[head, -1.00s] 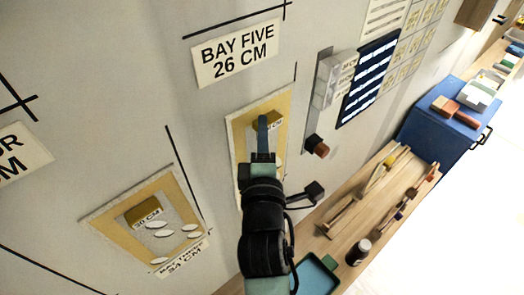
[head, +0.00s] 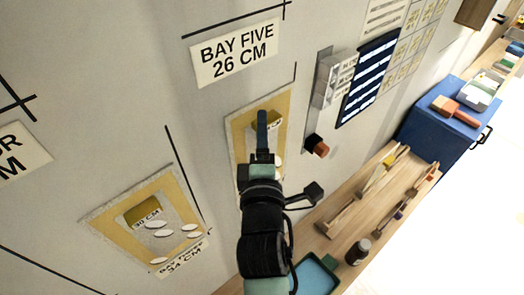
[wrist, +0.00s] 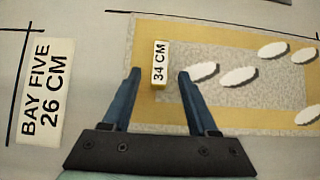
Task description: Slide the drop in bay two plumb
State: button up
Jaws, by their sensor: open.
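A drop of wallpaper (head: 239,125) with a yellow border and grey speckled middle hangs on the wall behind my gripper. In the wrist view the same drop (wrist: 250,122) shows white leaf shapes and a block (wrist: 160,65) marked 34 CM. The block stands between the fingertips, with gaps on both sides. My gripper (wrist: 158,75) is open and empty; in the head view its fingers (head: 262,118) overlap the block.
Another drop (head: 118,225) hangs tilted at lower left, above a BAY THREE 34 CM sign (head: 180,258). The BAY FIVE sign (head: 236,52) is above. A wall bracket with a brown knob (head: 316,146) is close at right. A wooden bench (head: 350,215) lies below right.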

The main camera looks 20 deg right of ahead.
jog(key=b+v, duration=0.5)
jog(key=v, duration=0.7)
jog(key=w+a+r+m+t+y, duration=0.1)
jog(key=r+m+t, duration=0.1)
jog(key=r, duration=0.4)
jog(key=w+a+r+m+t, duration=0.1)
jog(key=w+a+r+m, duration=0.15)
jog(key=r, duration=0.35)
jog(key=a+r+m+t+y, duration=0.1)
jog(key=r+m+t, duration=0.15)
jog(key=r, duration=0.35)
jog(key=s+a+r+m+t+y, duration=0.2)
jog(key=r+m, duration=0.1)
jog(key=r, duration=0.6)
jog(key=s+a+r+m+t+y+b, duration=0.1)
jog(key=s+a+r+m+t+y, duration=0.1)
jog(key=r, duration=0.7)
jog(key=shift+s+a+r+m+t, duration=0.2)
jog(key=shift+a+m+t, duration=0.25)
jog(key=shift+a+m, duration=0.45)
jog(key=shift+w+d+f+b, duration=0.1)
jog(key=shift+f+b, duration=0.05)
jog(key=shift+b, duration=0.15)
